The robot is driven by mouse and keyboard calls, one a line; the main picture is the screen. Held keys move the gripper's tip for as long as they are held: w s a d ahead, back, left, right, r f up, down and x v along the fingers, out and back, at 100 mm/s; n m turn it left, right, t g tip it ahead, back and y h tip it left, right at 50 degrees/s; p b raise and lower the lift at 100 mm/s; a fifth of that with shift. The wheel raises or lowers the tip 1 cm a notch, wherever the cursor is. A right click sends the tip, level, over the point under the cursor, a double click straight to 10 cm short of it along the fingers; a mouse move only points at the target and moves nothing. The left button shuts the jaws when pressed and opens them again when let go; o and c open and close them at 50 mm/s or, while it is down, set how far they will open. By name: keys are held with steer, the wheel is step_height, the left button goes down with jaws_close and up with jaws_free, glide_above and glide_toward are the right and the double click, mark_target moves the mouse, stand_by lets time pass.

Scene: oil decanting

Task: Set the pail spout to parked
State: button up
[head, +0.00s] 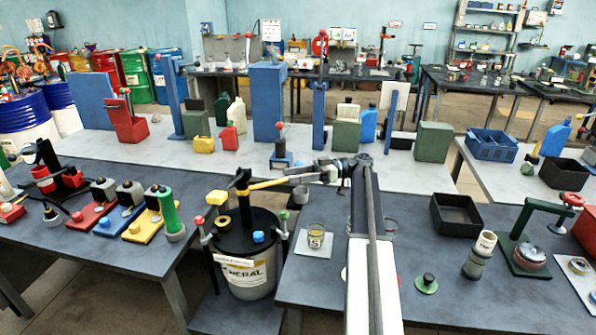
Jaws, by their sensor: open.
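The pail (247,272) is a grey drum with a printed label and a black lid, standing low between the two dark benches. A black post rises from its lid. A yellow bar that looks like the pail spout (262,185) runs from the post to the right, nearly level. My gripper (292,178) reaches left from my arm and is at the bar's right end. It is open. The view is too small to tell whether its fingers touch the bar or stand around it.
A glass jar of yellow liquid (316,237) stands on a white sheet right of the pail. Red, blue and yellow bases with a green cylinder (168,208) are on the left bench. A black tray (463,214) lies on the right bench.

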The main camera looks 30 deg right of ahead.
steer(key=shift+s+d, duration=0.15)
steer(key=shift+s, duration=0.15)
steer(key=shift+f, duration=0.1)
steer(key=c, duration=0.4)
steer(key=a+f+m, duration=0.1)
steer(key=a, duration=0.2)
steer(key=a+f+g+h, duration=0.1)
steer(key=a+f, duration=0.1)
steer(key=a, duration=0.1)
steer(key=a+f+m+h, duration=0.1)
steer(key=a, duration=0.2)
steer(key=shift+s+a+f+m, duration=0.15)
steer(key=shift+f+m, duration=0.15)
steer(key=shift+f, duration=0.1)
jaws_close()
steer(key=s+a+f+m+g+h, duration=0.2)
steer(key=s+a+f+m+h, duration=0.3)
steer(key=s+a+f+h, duration=0.2)
steer(key=s+a+f+m+g+h, duration=0.2)
steer(key=s+a+f+m+h, duration=0.3)
steer(key=a+f+h, duration=0.3)
steer(key=s+a+f, duration=0.1)
steer(key=a+f, duration=0.2)
steer(key=f, duration=0.1)
steer(key=shift+s, duration=0.4)
